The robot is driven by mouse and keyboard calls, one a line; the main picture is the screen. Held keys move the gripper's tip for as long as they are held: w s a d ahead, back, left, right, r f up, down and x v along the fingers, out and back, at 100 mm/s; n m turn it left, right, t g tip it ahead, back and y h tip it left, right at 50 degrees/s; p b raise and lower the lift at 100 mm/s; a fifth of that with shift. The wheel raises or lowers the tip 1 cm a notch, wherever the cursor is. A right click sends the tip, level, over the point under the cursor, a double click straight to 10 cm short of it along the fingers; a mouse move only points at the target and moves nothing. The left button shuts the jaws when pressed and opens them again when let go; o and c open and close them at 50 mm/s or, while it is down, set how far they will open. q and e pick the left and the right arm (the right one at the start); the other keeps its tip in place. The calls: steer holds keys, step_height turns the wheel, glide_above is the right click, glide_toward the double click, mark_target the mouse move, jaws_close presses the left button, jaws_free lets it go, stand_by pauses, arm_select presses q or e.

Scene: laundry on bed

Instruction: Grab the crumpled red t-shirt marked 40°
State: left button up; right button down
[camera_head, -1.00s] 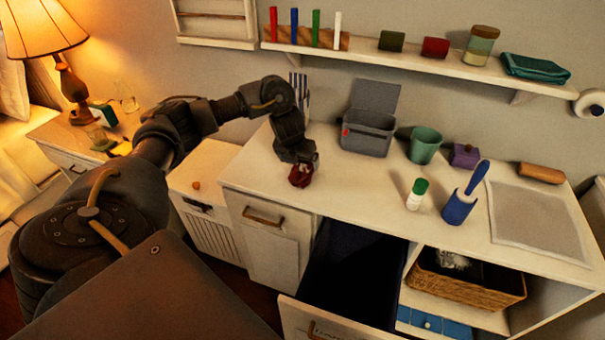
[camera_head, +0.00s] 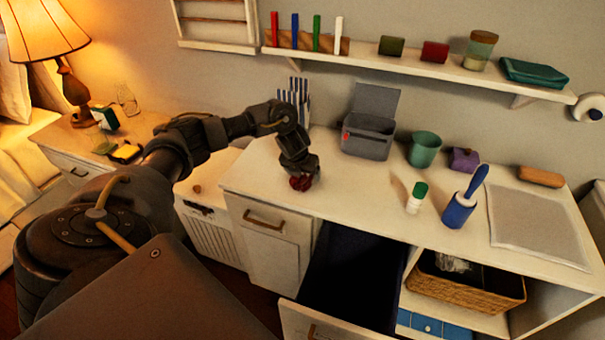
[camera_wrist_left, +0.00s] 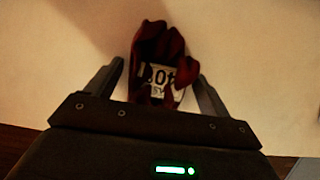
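The crumpled red t-shirt (camera_head: 300,184) is a small dark red bundle on the white countertop, near its left front edge. In the left wrist view the t-shirt (camera_wrist_left: 150,48) lies between the two fingers, with a white label whose dark characters seem to include 40, seen turned. My left gripper (camera_head: 304,172) is right over the shirt from above. In the wrist view my left gripper (camera_wrist_left: 157,68) is open, one finger on each side of the shirt. A gap shows at the left finger; the right finger is close to the cloth. My right gripper is not in view.
On the counter (camera_head: 350,195) stand a grey open box (camera_head: 368,137), a green cup (camera_head: 424,148), a green-capped bottle (camera_head: 416,198) and a blue brush holder (camera_head: 459,210). An open dark drawer (camera_head: 350,270) juts out below. A shelf (camera_head: 400,62) runs above.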

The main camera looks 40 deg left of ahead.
arm_select(q)
steer(key=c, duration=0.8)
steer(key=shift+c, duration=0.2)
steer(key=shift+r, duration=0.1)
steer(key=shift+r, duration=0.15)
steer(key=r, duration=0.3)
steer(key=shift+s+r, duration=0.2)
steer(key=shift+s, duration=0.05)
steer(key=s+r, duration=0.1)
steer(key=r, duration=0.1)
steer(key=s+r+p, duration=0.1)
steer(key=s+r, duration=0.1)
steer(key=shift+s+r, duration=0.15)
steer(key=shift+r, duration=0.25)
steer(key=s+d+r+p, duration=0.1)
steer(key=s+r+p, duration=0.2)
steer(key=s, duration=0.7)
steer(key=shift+r, duration=0.65)
